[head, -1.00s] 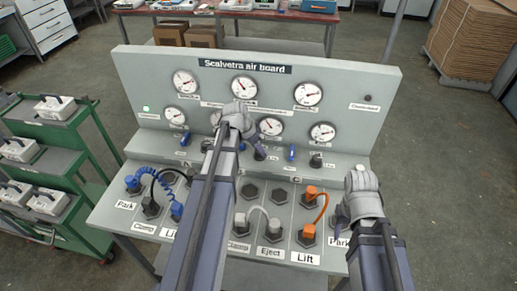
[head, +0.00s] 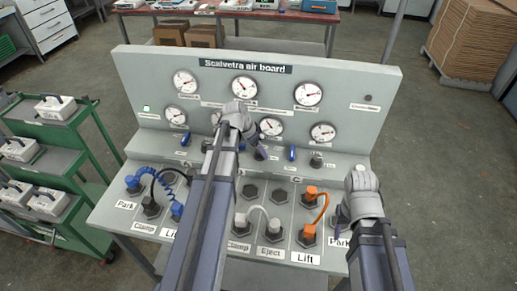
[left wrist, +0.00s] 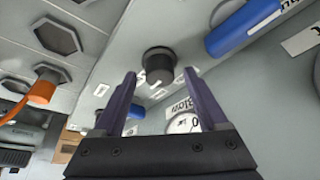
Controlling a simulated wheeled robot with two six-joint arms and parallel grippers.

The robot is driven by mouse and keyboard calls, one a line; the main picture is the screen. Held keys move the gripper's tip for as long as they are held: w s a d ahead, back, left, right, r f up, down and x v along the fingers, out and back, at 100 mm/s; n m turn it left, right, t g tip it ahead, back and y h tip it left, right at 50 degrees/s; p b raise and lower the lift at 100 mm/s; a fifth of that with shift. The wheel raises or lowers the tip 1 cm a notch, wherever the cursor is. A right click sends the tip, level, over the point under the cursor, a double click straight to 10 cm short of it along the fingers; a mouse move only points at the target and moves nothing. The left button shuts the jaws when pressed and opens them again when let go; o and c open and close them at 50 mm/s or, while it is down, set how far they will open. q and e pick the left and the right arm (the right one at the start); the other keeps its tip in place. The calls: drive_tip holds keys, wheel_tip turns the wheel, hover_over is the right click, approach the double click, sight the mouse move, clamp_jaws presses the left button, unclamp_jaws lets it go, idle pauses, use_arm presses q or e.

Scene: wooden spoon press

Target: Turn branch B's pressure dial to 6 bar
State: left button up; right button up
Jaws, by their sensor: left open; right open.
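The grey air board (head: 365,85) carries several round gauges and a row of dark dials and blue levers. Its middle dial (head: 260,154), probably branch B's, is partly covered by my left gripper (head: 254,143). In the left wrist view this dark dial (left wrist: 158,62) is just beyond the tips of my open left fingers (left wrist: 159,80), lined up between them. I cannot tell whether they touch it. A lower gauge (head: 271,126) stands above the dial; its reading is too small to tell. My right gripper (head: 341,216) is open and empty over the board's front right.
A blue lever (left wrist: 243,27) is close beside the dial; another (head: 292,153) lies to its right. Hoses with orange (head: 309,232) and blue (head: 176,209) plugs are on the lower deck. A green cart (head: 75,185) stands left.

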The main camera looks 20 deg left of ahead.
use_arm(q)
drive_tip(key=shift+r, duration=0.1)
drive_tip(key=p+v, duration=0.7)
drive_tip(key=shift+r, duration=0.3)
use_arm(e)
wheel_tip(320, 180, up, 7)
use_arm(q)
drive_tip(key=shift+s+a+f, duration=0.1)
drive_tip(key=shift+s, duration=0.05)
